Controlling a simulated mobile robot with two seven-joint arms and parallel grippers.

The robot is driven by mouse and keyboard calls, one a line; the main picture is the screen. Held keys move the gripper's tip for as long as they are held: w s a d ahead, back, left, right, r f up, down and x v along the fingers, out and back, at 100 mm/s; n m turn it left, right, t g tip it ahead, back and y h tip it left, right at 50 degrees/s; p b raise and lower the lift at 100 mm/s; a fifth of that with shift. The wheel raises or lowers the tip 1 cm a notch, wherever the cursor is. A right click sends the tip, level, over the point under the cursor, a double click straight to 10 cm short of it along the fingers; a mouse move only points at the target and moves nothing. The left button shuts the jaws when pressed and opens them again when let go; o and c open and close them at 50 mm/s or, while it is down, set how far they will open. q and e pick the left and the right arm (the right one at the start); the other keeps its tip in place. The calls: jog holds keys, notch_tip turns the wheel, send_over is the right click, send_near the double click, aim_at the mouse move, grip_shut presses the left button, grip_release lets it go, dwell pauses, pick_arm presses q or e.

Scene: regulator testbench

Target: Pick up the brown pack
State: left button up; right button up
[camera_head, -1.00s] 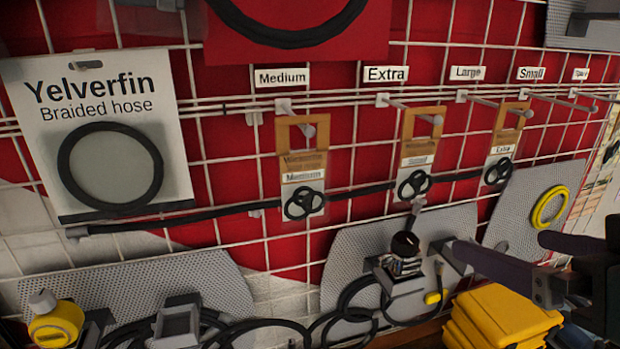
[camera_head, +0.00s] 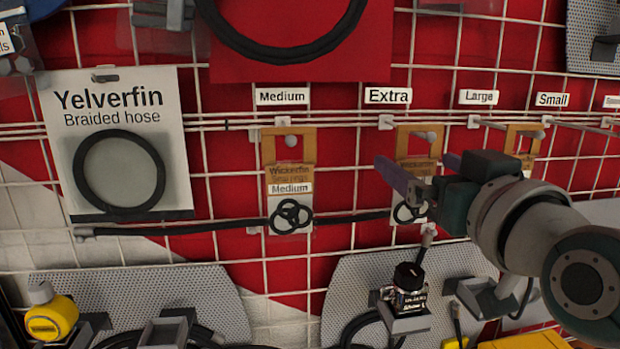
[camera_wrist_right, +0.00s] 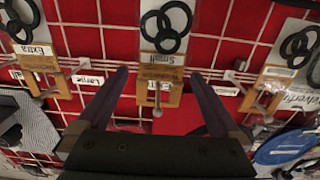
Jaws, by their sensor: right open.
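Three packs with brown cards and black rings hang on the wall. The left pack (camera_head: 289,178), labelled Medium, hangs clear of my arm. The middle pack (camera_head: 416,147), under the Extra sign, is partly hidden behind my right gripper (camera_head: 420,180). The right pack (camera_head: 525,140) is partly covered by my right arm. In the right wrist view, my right gripper (camera_wrist_right: 159,76) is open and empty. Its fingers point toward the middle pack (camera_wrist_right: 161,72), labelled Small, which appears upside down between them; contact cannot be told. My left gripper is not in view.
Wire grid and metal hooks (camera_head: 429,136) cover the red wall. A Yelverfin hose card (camera_head: 120,145) hangs left. A hose runs behind the packs. Below are grey perforated panels (camera_head: 140,295), a yellow round device (camera_head: 50,318) and a black-topped fitting (camera_head: 408,285).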

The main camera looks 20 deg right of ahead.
aim_at(413, 156)
jog(key=x, duration=0.1)
jog(key=p+x, duration=0.2)
jog(key=x, duration=0.1)
jog(key=shift+r, duration=0.25)
jog(key=shift+w+f, duration=0.1)
jog(key=shift+w, duration=0.35)
jog(key=c, duration=1.2)
jog(key=shift+c, duration=0.2)
jog(key=shift+p, duration=0.3)
